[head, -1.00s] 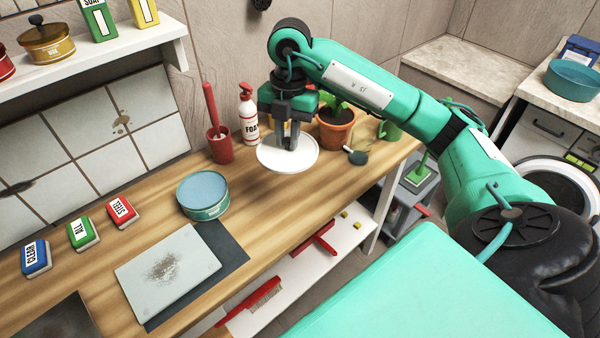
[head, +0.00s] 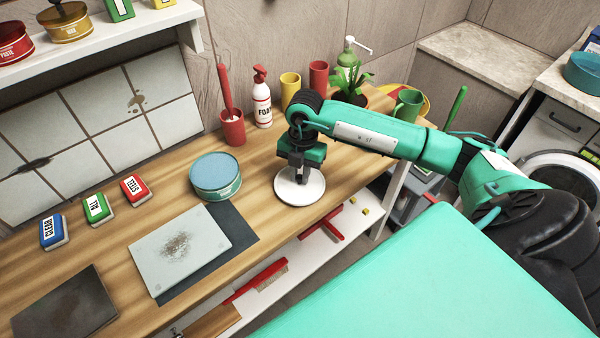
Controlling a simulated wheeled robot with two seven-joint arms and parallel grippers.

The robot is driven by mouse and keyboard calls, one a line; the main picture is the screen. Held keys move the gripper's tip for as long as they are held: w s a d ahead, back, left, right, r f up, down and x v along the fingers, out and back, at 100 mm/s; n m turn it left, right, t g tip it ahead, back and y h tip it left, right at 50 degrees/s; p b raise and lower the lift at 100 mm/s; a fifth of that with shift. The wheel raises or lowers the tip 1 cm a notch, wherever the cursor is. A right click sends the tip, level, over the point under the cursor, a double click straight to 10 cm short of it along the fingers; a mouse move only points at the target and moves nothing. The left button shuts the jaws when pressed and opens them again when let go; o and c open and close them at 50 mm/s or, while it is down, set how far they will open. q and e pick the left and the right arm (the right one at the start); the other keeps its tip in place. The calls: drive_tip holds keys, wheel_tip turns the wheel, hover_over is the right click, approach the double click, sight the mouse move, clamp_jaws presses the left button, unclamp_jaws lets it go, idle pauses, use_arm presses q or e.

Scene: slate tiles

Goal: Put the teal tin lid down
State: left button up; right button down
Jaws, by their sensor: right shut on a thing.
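The lid is a pale, whitish round disc (head: 299,190) near the front edge of the wooden worktop, right of the teal tin. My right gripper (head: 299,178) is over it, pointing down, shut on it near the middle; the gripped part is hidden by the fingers. The lid looks level and at or very close to the wood; I cannot tell whether it touches. The teal tin (head: 216,187) stands on the worktop to its left, with a flat blue-grey surface inside its rim. My left gripper is not in view.
A potted plant (head: 350,85) and green mug (head: 407,104) are behind my right arm. A grey tile (head: 178,250) lies front left. Bare wood (head: 255,172) lies between tin and lid.

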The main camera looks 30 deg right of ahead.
drive_tip(key=shift+f, duration=0.25)
drive_tip(key=shift+f, duration=0.2)
drive_tip(key=c, duration=1.3)
unclamp_jaws()
drive_tip(key=shift+r, duration=0.15)
